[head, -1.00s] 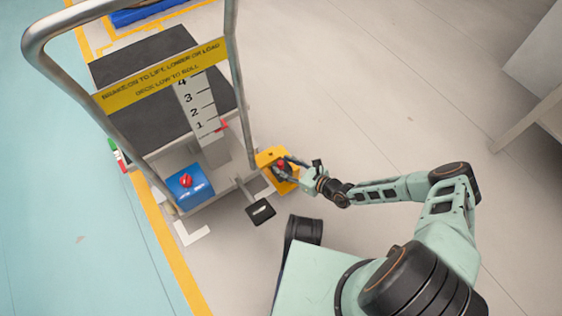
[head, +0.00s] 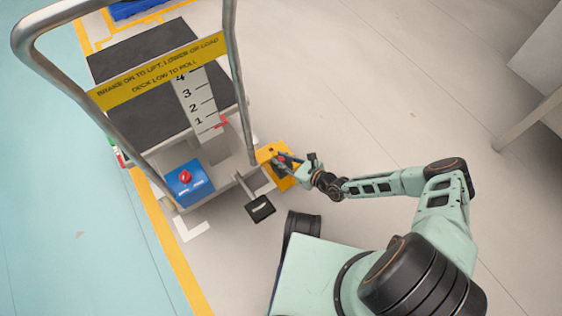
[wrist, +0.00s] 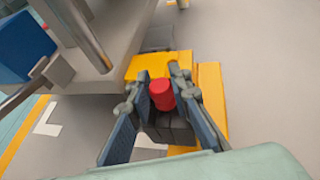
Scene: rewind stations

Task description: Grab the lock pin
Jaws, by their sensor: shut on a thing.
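The lock pin (wrist: 162,95) has a red cylindrical head. It stands at a yellow block (wrist: 211,95) beside the lift cart. In the wrist view my gripper (wrist: 163,88) has its two fingers on either side of the red head and is shut on it. In the head view my gripper (head: 290,162) reaches in from the right over the yellow block (head: 268,152), and the fingers hide most of the pin. The pin's lower part is hidden, so I cannot tell how deep it sits.
The lift cart has a tall metal handle (head: 230,60), a yellow sign (head: 160,72) and a numbered scale (head: 195,103). A blue box with a red button (head: 186,177) stands on its near end. A black pedal (head: 261,208) sticks out in front.

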